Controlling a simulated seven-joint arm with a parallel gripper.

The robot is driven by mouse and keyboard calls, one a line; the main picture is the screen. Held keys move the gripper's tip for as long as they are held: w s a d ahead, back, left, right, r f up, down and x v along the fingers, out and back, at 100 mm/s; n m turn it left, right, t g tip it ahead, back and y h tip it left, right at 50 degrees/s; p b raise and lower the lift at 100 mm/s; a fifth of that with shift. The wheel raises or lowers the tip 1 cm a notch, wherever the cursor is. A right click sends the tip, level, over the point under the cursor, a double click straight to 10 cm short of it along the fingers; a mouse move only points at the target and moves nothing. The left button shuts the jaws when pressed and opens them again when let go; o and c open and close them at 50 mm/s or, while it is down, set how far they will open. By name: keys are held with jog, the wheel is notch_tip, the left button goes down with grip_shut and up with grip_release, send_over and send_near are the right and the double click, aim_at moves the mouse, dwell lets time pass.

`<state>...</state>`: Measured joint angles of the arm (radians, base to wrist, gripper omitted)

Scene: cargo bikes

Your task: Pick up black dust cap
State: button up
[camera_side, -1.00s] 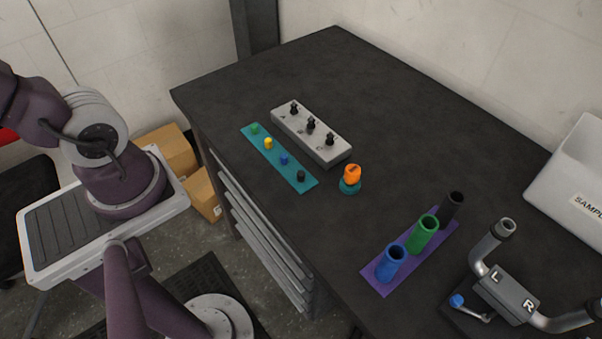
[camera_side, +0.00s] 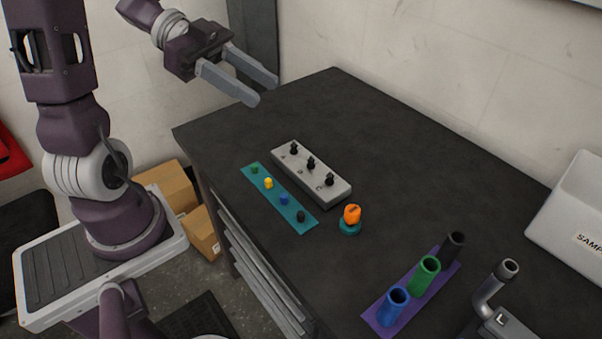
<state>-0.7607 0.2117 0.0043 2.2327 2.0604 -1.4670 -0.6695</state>
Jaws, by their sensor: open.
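The black dust cap (camera_side: 301,216) is a small dark cap at the near end of a teal strip (camera_side: 262,189). My gripper (camera_side: 267,92) is open and empty. It is high above the table's far left part, up and left of the strip and well apart from the cap.
A grey block (camera_side: 312,176) with black valve-like pieces stands beside the strip. An orange piece on a teal base (camera_side: 350,227) is close by. Blue, green and black tubes stand on a purple mat (camera_side: 442,274). A handlebar (camera_side: 490,285) and white bin (camera_side: 570,215) are at right.

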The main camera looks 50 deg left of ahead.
send_near(300, 213)
jog(key=shift+w+d+f, duration=0.2)
jog(key=shift+d+f, duration=0.05)
jog(key=shift+d, duration=0.25)
jog(key=shift+w+d+f, duration=0.1)
jog(key=shift+d+f, duration=0.05)
jog(key=shift+f, duration=0.15)
jog(key=x, duration=0.6)
jog(key=shift+w+d, duration=0.2)
jog(key=shift+d, duration=0.2)
jog(key=shift+r, duration=0.1)
grip_shut()
